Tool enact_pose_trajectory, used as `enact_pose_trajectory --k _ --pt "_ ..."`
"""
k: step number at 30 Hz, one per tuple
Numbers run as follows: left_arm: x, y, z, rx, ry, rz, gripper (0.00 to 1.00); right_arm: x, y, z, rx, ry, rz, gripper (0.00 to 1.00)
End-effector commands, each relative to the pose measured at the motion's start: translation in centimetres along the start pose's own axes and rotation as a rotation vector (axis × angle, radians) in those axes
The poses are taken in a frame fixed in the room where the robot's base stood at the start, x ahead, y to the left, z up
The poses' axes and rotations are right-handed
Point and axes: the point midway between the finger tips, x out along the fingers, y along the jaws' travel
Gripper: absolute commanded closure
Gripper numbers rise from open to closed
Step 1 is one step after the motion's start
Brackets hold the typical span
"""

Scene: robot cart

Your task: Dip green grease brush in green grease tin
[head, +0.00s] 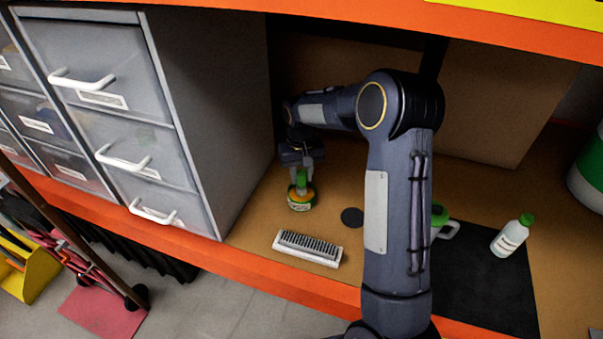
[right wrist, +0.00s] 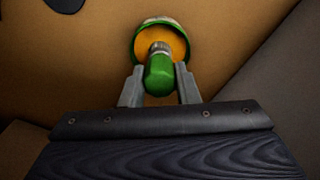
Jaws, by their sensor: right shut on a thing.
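The green grease brush (right wrist: 158,72) is held by its green handle between the fingers of my right gripper (right wrist: 159,88). Its metal collar points down at the orange grease in the open green grease tin (right wrist: 137,40). The brush tip is hidden behind the handle and collar, so I cannot tell how deep it reaches. In the head view the tin (head: 301,204) stands on the brown shelf beside the drawer cabinet. The brush (head: 301,178) is upright above it in my right gripper (head: 302,172). My left gripper is not in view.
A grey drawer cabinet (head: 205,90) stands close on the left. A grey-white slotted block (head: 308,248) and a black disc (head: 352,217) lie nearby. A green-capped bottle (head: 511,236) stands at a black mat (head: 485,285). A green mug-like container (head: 441,221) is partly hidden by my arm.

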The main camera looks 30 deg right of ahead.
Motion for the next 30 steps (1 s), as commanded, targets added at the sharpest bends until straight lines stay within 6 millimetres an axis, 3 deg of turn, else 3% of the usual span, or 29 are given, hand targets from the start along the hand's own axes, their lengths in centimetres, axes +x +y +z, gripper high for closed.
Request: enact_pose_trajectory --k 30 --pt "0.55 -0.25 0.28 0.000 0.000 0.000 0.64 1.02 -0.01 0.01 0.000 0.000 0.000 0.97"
